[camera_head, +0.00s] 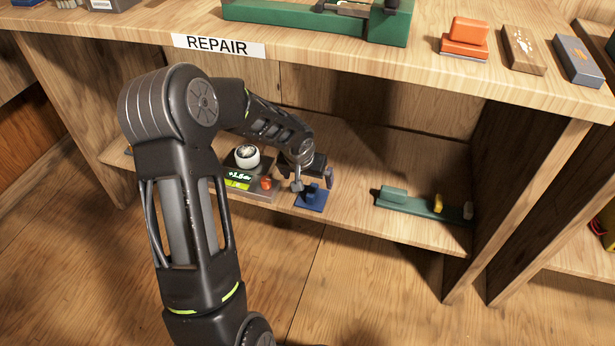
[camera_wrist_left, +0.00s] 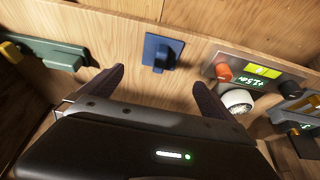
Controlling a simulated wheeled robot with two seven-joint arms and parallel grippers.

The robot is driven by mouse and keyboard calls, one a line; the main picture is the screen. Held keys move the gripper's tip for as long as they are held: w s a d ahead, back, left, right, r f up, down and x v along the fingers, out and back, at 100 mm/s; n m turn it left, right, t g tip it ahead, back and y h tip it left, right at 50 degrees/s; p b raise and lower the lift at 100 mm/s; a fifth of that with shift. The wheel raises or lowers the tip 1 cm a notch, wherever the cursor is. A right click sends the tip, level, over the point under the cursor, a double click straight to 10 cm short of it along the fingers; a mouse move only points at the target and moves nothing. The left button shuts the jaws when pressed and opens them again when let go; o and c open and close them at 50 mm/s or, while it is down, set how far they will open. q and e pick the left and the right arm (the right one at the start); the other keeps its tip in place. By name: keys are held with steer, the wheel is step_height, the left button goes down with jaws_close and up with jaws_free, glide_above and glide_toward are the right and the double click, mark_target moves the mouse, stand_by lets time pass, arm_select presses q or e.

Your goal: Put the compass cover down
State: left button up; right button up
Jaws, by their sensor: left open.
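My left gripper (camera_head: 313,180) is over the lower shelf, open, with nothing visible between its fingers; it also shows in the left wrist view (camera_wrist_left: 157,78). A blue piece with a flat square base and a raised knob (camera_head: 311,199) sits on the shelf just below and in front of the fingers. In the left wrist view the blue piece (camera_wrist_left: 161,50) lies beyond the fingertips, apart from them. It may be the compass cover, but I cannot tell for certain. A white round dial like a compass (camera_head: 247,156) stands to its left. My right gripper is not in view.
A grey device with a lit display and orange knob (camera_head: 265,183) stands close to the left of the gripper. A green tray-like base (camera_head: 410,203) lies on the shelf to the right. Shelf space between blue piece and green base is clear.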

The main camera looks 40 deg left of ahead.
arm_select(q)
steer(key=s+d+f+h, duration=0.1)
steer(key=s+d+f, duration=0.1)
steer(key=d+f, duration=0.35)
steer(key=s+d+f+m+g+h, duration=0.1)
steer(key=s+d+f+h, duration=0.15)
steer(key=d, duration=0.65)
steer(key=s+d+f+h, duration=0.1)
steer(key=s+d+f, duration=0.1)
steer(key=d+f, duration=0.35)
steer(key=s+d+f+g, duration=0.1)
steer(key=s+d+f, duration=0.2)
steer(key=s+d, duration=0.3)
steer(key=s+d+f, duration=0.2)
steer(key=s+d, duration=0.4)
steer(key=s, duration=0.3)
steer(key=shift+s+d+f+m+g+h, duration=0.25)
steer(key=shift+s+f+m+g+h, duration=0.05)
steer(key=shift+s+f+g+h, duration=0.1)
steer(key=shift+w, duration=0.1)
